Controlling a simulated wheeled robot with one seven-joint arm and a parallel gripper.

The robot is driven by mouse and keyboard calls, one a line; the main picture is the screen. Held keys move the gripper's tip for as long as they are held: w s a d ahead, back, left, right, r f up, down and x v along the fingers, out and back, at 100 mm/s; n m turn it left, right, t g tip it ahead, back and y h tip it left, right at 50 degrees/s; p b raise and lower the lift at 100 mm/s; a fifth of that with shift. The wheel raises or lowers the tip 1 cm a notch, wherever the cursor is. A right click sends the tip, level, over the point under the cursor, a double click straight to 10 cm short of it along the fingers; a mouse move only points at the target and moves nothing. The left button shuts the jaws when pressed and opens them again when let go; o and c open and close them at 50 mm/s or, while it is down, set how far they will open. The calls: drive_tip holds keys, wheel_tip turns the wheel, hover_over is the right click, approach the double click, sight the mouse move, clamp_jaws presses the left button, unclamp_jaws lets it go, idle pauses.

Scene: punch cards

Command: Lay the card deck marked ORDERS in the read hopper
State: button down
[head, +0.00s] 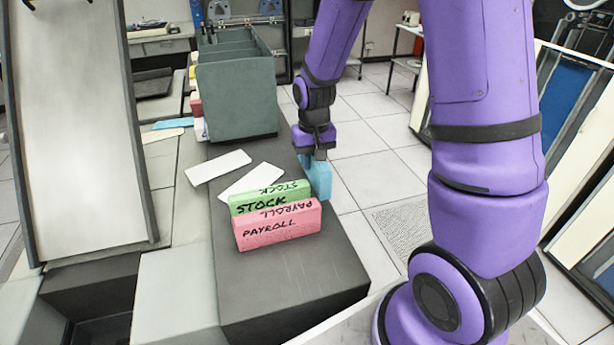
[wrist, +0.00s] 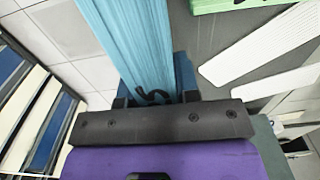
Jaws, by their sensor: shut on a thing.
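My gripper (head: 311,156) is shut on a blue card deck (head: 321,178) at the right edge of the dark counter. In the wrist view the blue deck (wrist: 125,45) runs up from between the fingers (wrist: 156,99). Only part of a black mark shows on it, so I cannot read its name. A green deck marked STOCK (head: 243,208) and a pink deck marked PAYROLL (head: 280,232) stand side by side on the counter, nearer than the blue one. I cannot tell which part of the machine is the read hopper.
Two white cards (head: 218,167) lie flat behind the decks. A grey-green box with dividers (head: 236,100) stands at the counter's back. A pale sloped panel with raised sides (head: 85,130) is at left. The front of the dark counter (head: 290,290) is clear.

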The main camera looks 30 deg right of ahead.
drive_tip(key=shift+f, duration=2.3)
drive_tip(key=shift+f, duration=0.1)
drive_tip(key=c, duration=0.8)
unclamp_jaws()
drive_tip(key=shift+c, duration=0.2)
